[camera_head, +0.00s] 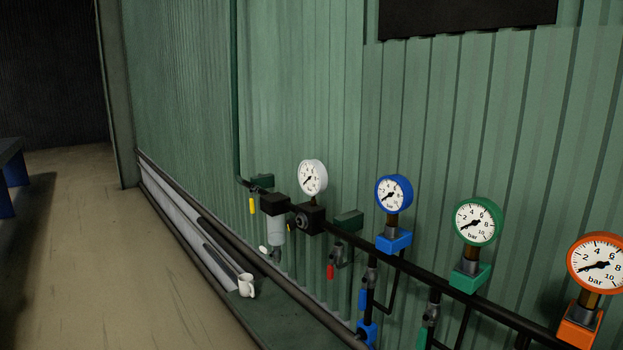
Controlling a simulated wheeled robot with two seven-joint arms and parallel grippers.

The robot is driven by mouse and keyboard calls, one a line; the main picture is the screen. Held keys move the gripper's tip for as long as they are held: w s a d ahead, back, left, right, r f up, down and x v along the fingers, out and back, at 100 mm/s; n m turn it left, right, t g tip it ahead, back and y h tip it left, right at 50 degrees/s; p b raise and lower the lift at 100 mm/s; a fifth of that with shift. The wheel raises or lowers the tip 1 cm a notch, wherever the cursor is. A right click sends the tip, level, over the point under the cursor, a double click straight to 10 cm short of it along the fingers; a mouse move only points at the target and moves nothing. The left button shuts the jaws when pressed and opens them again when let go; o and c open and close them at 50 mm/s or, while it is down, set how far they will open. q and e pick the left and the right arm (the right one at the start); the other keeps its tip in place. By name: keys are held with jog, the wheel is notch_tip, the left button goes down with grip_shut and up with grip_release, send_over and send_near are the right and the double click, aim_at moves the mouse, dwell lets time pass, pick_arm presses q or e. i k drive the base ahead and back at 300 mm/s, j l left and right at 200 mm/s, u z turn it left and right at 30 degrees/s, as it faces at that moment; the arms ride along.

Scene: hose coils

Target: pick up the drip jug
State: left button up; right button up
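Neither of my grippers shows in the head view.
A dark pipe along the green corrugated wall carries gauges: white (312,177), blue (393,194), green (478,222) and orange (600,263). Valves and hoses hang below it. The floor (110,260) on the left is clear. A blue-legged table (14,165) stands at the far left.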

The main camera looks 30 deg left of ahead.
aim_at(248, 288)
jog(key=u, duration=1.4)
